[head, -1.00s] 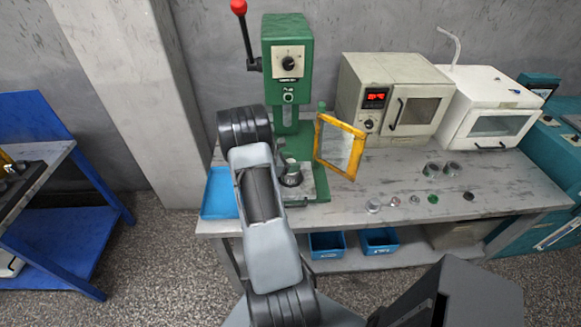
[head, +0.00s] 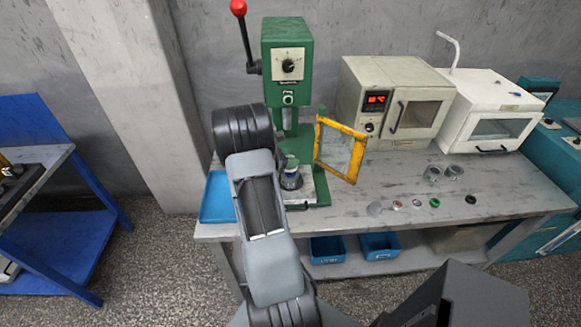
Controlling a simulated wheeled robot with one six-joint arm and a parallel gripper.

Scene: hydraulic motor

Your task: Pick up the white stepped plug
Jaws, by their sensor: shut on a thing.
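My arm reaches from the bottom of the head view to the green press. My gripper (head: 288,163) is small and largely hidden behind my arm, just above the press bed. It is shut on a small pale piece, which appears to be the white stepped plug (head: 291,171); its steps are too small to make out. The pale piece is at the top of a grey metal cylinder (head: 291,182) standing on the press bed. I cannot tell whether it is still inside the cylinder or just clear of it.
The green press (head: 287,90) has a red-knobbed lever, and its yellow-framed guard (head: 341,150) is swung out to the right. Several small round parts (head: 434,202) and two grey cylinders (head: 453,172) are on the bench right of it. A blue tray (head: 217,200) lies left.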

